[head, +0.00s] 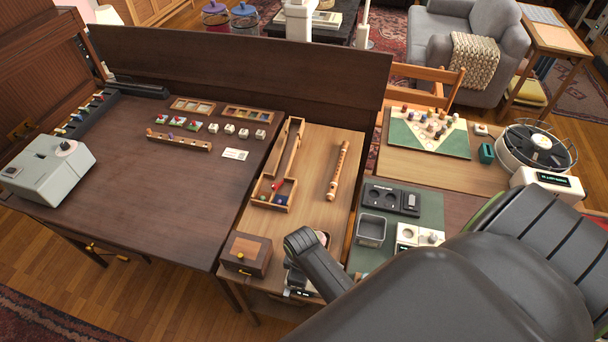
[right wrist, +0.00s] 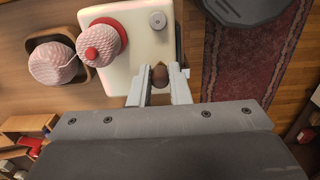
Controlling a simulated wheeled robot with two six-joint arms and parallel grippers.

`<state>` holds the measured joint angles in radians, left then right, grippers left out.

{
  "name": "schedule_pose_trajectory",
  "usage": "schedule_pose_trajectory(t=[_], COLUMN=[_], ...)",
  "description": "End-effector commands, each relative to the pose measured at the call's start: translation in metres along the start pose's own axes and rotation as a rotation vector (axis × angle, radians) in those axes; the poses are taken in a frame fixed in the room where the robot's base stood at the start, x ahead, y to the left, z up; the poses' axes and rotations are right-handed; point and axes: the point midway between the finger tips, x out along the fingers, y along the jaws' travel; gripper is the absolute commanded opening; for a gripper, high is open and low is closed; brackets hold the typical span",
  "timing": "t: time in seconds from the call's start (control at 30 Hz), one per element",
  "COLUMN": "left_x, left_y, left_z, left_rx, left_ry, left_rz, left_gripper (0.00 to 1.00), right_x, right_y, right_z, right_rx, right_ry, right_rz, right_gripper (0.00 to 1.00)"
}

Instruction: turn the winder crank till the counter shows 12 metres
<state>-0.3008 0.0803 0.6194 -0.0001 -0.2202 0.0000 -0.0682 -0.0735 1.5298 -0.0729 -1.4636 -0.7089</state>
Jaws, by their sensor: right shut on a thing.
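In the right wrist view the winder is a cream box (right wrist: 140,52) with a pink wound yarn cone (right wrist: 105,42) and a red knob-like piece on it. My right gripper (right wrist: 160,84) has its two grey fingers closed around a brown crank knob (right wrist: 159,73) at the box's edge. The crank arm is mostly hidden. No counter reading shows in the wrist view. In the head view my dark arm covers the lower right and hides the right gripper. I cannot tell which small display there belongs to the winder. My left gripper is in neither view.
A pink yarn ball (right wrist: 53,62) sits in a dark tray beside the winder. In the head view a wooden box (head: 247,253), a grey bin (head: 371,230) and a white display box (head: 547,184) stand near my arm. The dark table's middle is clear.

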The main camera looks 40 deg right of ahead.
Motion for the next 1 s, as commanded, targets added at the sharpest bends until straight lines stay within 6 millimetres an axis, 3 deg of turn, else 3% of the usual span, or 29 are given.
schedule_pose_trajectory(t=[0.03, 0.3, 1.0], left_x=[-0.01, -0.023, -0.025], left_y=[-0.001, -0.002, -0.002], left_z=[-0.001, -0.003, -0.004], left_rx=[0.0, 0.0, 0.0], left_ry=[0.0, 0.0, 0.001], left_rz=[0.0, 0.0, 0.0], left_gripper=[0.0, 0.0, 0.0], right_x=[-0.004, -0.002, 0.001], right_y=[-0.002, -0.006, -0.009], right_z=[-0.001, -0.006, -0.021], right_rx=[0.043, 0.299, 0.923], right_ry=[-0.003, -0.002, -0.001], right_rz=[-0.004, -0.002, -0.001], right_gripper=[0.0, 0.0, 0.0])
